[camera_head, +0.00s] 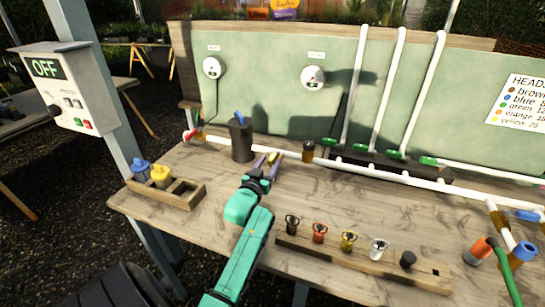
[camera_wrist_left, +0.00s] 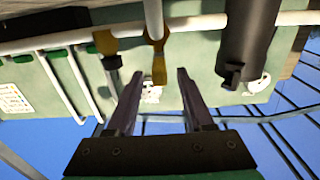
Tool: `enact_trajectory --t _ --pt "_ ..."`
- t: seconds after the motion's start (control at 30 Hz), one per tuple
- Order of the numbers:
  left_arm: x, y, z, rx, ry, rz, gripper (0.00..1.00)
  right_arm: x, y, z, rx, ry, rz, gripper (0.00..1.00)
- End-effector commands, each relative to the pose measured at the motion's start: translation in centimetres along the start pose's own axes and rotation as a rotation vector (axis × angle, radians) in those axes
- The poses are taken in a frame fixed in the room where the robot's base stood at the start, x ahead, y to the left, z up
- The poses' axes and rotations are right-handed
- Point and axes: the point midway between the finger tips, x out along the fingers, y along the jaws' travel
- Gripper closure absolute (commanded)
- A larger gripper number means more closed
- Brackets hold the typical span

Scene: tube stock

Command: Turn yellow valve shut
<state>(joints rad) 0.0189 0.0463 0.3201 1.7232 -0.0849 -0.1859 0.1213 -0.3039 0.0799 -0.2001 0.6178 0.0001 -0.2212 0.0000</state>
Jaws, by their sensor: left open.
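The yellow valve handle shows in the left wrist view (camera_wrist_left: 158,68) as a flat yellow lever on a white pipe (camera_wrist_left: 205,24), which runs across the top of that view. In the head view my left gripper (camera_head: 268,160) is over the bench, at the yellow piece, right of the dark cup. The gripper is open. In the left wrist view its fingertips (camera_wrist_left: 160,76) stand on either side of the lever's end, with a gap on both sides. I cannot tell if the lever is fully between them in depth. My right gripper is not in view.
A dark cup (camera_head: 241,142) stands close left of the gripper, and a dark fitting with a yellow-brown band (camera_head: 308,150) close right. A wooden rack (camera_head: 350,262) with several coloured heads lies in front. A tray (camera_head: 192,201) is at left, below a box reading OFF (camera_head: 72,88).

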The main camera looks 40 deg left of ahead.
Motion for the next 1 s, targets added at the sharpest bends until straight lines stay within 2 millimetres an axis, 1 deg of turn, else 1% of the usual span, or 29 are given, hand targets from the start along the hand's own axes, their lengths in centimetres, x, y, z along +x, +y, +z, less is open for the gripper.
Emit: enact_trajectory --t 0.03,0.13,0.23,0.43,0.47,0.5,0.57,0.6,1.0 --pt "1.1 0.0 -0.2 -0.001 0.002 0.0 0.47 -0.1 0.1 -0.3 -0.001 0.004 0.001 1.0" --pt "2.4 0.0 -0.1 -0.001 0.002 0.0 0.47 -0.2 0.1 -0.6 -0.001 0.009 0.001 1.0" --pt "2.9 0.0 0.0 -0.001 0.0 0.0 0.47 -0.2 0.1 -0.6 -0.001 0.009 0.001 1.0" --pt "2.9 0.0 0.1 -0.001 0.0 0.001 0.47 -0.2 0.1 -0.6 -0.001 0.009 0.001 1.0" --pt "2.9 0.0 0.1 0.0 0.0 0.001 0.55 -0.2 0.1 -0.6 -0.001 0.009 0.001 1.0" --pt "2.9 0.0 0.1 0.0 0.0 0.001 0.7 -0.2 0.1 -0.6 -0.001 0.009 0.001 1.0" --pt "2.9 0.0 0.1 0.0 0.0 0.001 0.93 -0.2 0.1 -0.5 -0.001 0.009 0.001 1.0" --pt "2.9 0.0 0.1 0.0 0.0 0.001 1.0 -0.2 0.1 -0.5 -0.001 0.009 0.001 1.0" --pt "2.9 0.0 0.1 0.0 -0.001 0.001 1.0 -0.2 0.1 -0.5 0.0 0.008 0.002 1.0"
